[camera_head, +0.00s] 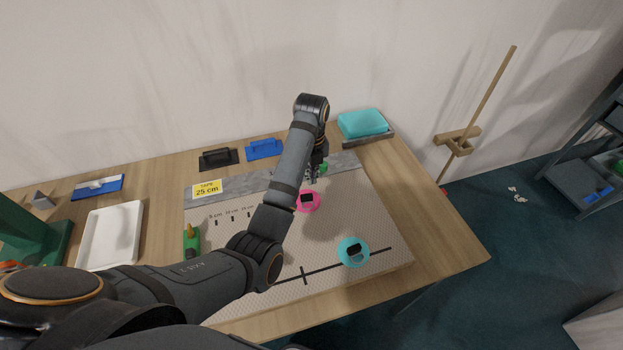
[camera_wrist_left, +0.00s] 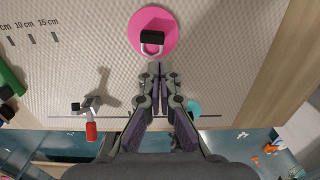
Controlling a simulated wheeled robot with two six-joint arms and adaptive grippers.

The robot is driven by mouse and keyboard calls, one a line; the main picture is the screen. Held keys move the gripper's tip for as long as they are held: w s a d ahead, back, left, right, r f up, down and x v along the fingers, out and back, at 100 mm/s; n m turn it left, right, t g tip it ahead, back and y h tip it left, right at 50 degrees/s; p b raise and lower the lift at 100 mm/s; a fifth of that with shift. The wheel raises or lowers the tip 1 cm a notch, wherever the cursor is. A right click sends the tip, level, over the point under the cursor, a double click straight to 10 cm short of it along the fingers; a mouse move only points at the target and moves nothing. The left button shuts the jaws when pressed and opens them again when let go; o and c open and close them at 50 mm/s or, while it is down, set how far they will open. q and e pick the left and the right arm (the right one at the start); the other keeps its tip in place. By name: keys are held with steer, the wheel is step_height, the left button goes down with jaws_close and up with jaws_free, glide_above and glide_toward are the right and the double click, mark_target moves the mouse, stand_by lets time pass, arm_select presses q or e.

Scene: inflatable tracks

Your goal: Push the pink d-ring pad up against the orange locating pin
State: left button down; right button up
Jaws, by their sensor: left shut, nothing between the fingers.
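The pink d-ring pad (camera_head: 308,208) lies flat on the pale textured board, with a black strap block and a grey ring on it. In the left wrist view the pink pad (camera_wrist_left: 165,20) is at the top centre, its ring facing my fingertips. My left gripper (camera_head: 312,180) is shut and empty. In the wrist view the left gripper's tips (camera_wrist_left: 160,68) are just below the ring; I cannot tell if they touch. The orange locating pin (camera_head: 190,229) stands on a green block at the board's left side. My right gripper is not in view.
A cyan pad (camera_head: 345,262) lies on the board at lower right, near a black line. A white tray (camera_head: 108,236) is at left. Printed distance marks lie between pin and pink pad.

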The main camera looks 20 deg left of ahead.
mark_target(307, 206)
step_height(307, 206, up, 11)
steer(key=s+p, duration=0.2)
steer(key=p, duration=1)
arm_select(q)
steer(key=s+f+n, duration=0.1)
steer(key=n, duration=1)
steer(key=s+d+f+n, duration=0.1)
steer(key=s+f+n, duration=0.1)
steer(key=n, duration=1)
steer(key=s+f+n, duration=0.2)
steer(key=n, duration=1)
steer(key=shift+s+d+b, duration=0.15)
steer(key=shift+s+b, duration=0.1)
steer(key=shift+b, duration=0.05)
step_height(307, 206, down, 6)
steer(key=b, duration=0.6)
steer(key=w+b, duration=0.1)
steer(key=w+a+b, duration=0.1)
steer(key=w+b, duration=0.1)
steer(key=shift+a+r, duration=0.2)
steer(key=shift+a, duration=0.05)
steer(key=shift+w+a+r+b, duration=0.2)
steer(key=shift+w+a+b, duration=0.1)
steer(key=shift+b, duration=0.2)
steer(key=shift+r, duration=0.15)
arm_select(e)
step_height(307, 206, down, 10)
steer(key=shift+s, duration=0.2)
